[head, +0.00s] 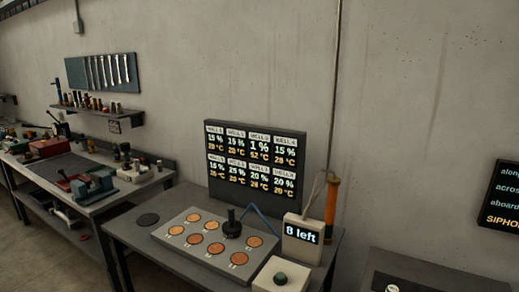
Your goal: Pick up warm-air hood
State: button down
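The likely warm-air hood is a small black piece with an upright knob (232,225), standing on a grey plate (215,262) on a dark table. It covers a spot among several orange-brown round wells in the plate. A thin blue arm or hose (262,221) runs beside it towards the display box; where it joins is unclear. My gripper is not in view.
A dark panel of well readings (255,160) stands behind the plate. A pale display box (302,238), an orange cylinder (331,203) and a pale box with a dark button (281,277) stand right. A black disc (148,219) lies left. A cluttered workbench (95,190) stands further left.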

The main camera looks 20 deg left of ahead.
aim_at(231, 229)
jog(key=u, duration=1.15)
jog(key=k, duration=0.65)
jog(key=u, duration=0.6)
jog(key=i, duration=0.8)
jog(key=u, duration=0.15)
